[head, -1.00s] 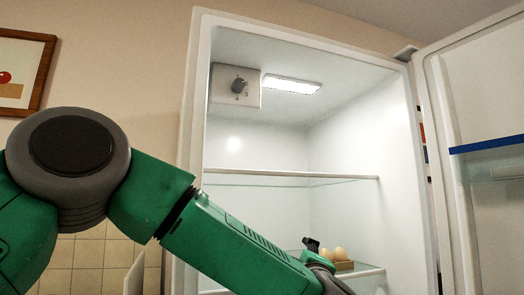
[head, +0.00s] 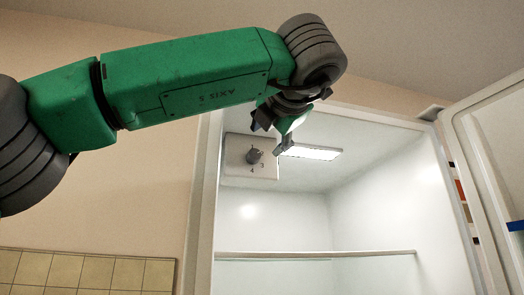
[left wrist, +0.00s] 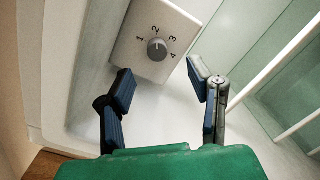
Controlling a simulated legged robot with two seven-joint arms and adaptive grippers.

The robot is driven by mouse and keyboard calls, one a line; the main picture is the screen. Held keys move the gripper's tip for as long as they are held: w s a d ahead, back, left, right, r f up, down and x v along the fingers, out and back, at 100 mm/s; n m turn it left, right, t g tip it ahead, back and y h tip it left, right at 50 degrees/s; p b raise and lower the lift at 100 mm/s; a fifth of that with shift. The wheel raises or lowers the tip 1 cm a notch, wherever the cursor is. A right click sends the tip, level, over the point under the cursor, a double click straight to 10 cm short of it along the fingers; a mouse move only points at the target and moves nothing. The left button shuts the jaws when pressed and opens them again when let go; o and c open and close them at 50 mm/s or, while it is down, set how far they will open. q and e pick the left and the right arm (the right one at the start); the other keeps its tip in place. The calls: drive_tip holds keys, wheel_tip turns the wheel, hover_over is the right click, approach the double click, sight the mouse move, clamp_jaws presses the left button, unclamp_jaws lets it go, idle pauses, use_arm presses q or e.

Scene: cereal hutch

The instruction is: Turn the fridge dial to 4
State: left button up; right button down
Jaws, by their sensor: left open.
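The fridge dial (head: 254,156) is a round grey knob on a pale panel (head: 238,168) at the upper left inside the open fridge. In the left wrist view the dial (left wrist: 157,49) shows clearly, with the numbers 1 to 4 around it. Its pointer mark is small and seems to face near 2. My left gripper (head: 269,136) is open and empty in front of the fridge's top opening, close to the panel. In the left wrist view its two fingers (left wrist: 160,83) are spread below the dial, apart from it.
A lit lamp (head: 313,152) is on the fridge ceiling right of the panel. A shelf (head: 320,254) crosses the fridge below. The fridge door (head: 500,150) stands open at the right. The space between panel and shelf is clear.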

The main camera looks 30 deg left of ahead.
sight(256, 154)
use_arm(q)
drive_tip(key=x, duration=0.3)
drive_tip(key=s+a+x, duration=0.1)
drive_tip(key=x, duration=0.5)
drive_tip(key=shift+s+a+f+p, duration=0.1)
drive_tip(key=shift+s+f+p, duration=0.1)
drive_tip(key=shift+f+p, duration=0.1)
drive_tip(key=shift+d+r, duration=0.2)
drive_tip(key=shift+d, duration=0.95)
drive_tip(key=c, duration=0.5)
drive_tip(key=shift+d, duration=0.1)
clamp_jaws()
drive_tip(key=shift+a+f, duration=0.1)
drive_tip(key=shift+a, duration=0.25)
